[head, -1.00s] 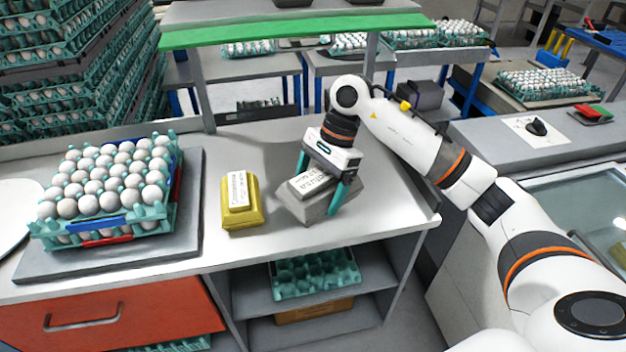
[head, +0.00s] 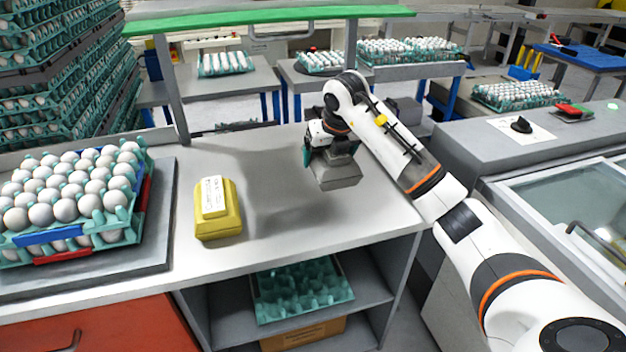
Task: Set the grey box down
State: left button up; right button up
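The grey box (head: 337,176) is in my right gripper (head: 332,152), at the right part of the metal worktable (head: 270,225). The gripper is shut on it, with a teal finger showing at the left side of the box. The box looks raised above the tabletop, with a dark shadow on the table to its lower left. Its label is hidden by the gripper. My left gripper is not in view.
A yellow box (head: 218,215) with a white label stands left of the grey box. Further left, an egg tray (head: 120,238) full of eggs sits on a grey plate (head: 150,258). The table between the yellow box and the grey box is clear. A green-edged shelf (head: 270,17) spans above.

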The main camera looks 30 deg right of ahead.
aim_at(330, 159)
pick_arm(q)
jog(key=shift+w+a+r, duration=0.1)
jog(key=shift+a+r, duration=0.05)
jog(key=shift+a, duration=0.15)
pick_arm(e)
jog(key=shift+f, duration=3.35)
jog(key=o, duration=1)
jog(key=shift+f, duration=0.1)
jog(key=shift+o, duration=0.2)
jog(key=v, duration=1.2)
jog(key=shift+s+a, duration=0.1)
